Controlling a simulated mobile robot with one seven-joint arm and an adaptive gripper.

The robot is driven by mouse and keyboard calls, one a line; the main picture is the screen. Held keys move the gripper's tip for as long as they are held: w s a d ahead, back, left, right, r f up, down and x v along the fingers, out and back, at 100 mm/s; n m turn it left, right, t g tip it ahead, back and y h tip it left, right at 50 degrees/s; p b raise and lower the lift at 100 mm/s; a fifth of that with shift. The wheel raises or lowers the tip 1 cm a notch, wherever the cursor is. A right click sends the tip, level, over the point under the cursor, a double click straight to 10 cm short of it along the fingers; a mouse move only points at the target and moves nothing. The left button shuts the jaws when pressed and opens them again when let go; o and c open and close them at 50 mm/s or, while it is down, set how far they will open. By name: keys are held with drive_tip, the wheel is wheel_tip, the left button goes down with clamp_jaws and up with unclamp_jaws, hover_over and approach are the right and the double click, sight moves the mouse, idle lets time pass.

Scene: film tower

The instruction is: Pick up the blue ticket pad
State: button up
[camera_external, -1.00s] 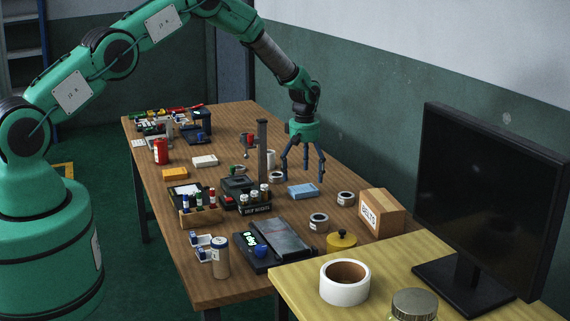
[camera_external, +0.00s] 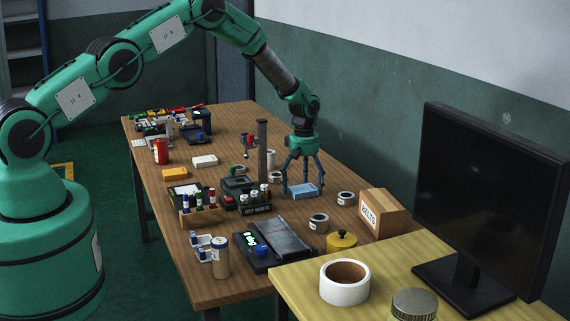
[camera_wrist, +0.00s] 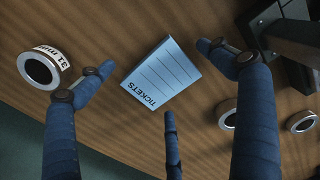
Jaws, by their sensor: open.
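The blue ticket pad (camera_external: 303,192) lies flat on the wooden table. In the wrist view the pad (camera_wrist: 160,78) is light blue, lined, with the word TICKETS at one end. My gripper (camera_external: 302,188) is right over the pad, its fingers reaching down around it. In the wrist view the open fingers (camera_wrist: 160,85) stand on either side of the pad, with a third finger at its TICKETS end. I see no finger clearly pressing on the pad; exact contact cannot be told.
A tape roll (camera_wrist: 42,68) lies beside one finger, and it also shows in the external view (camera_external: 346,198). A dark stand (camera_external: 263,150) and a rack of bottles (camera_external: 255,200) are close on the left. A cardboard box (camera_external: 382,211) is at the right.

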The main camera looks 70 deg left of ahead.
sight(303, 188)
drive_tip(key=c, duration=1.5)
drive_tip(key=shift+c, duration=0.2)
wheel_tip(303, 188, up, 10)
drive_tip(key=shift+p, duration=0.35)
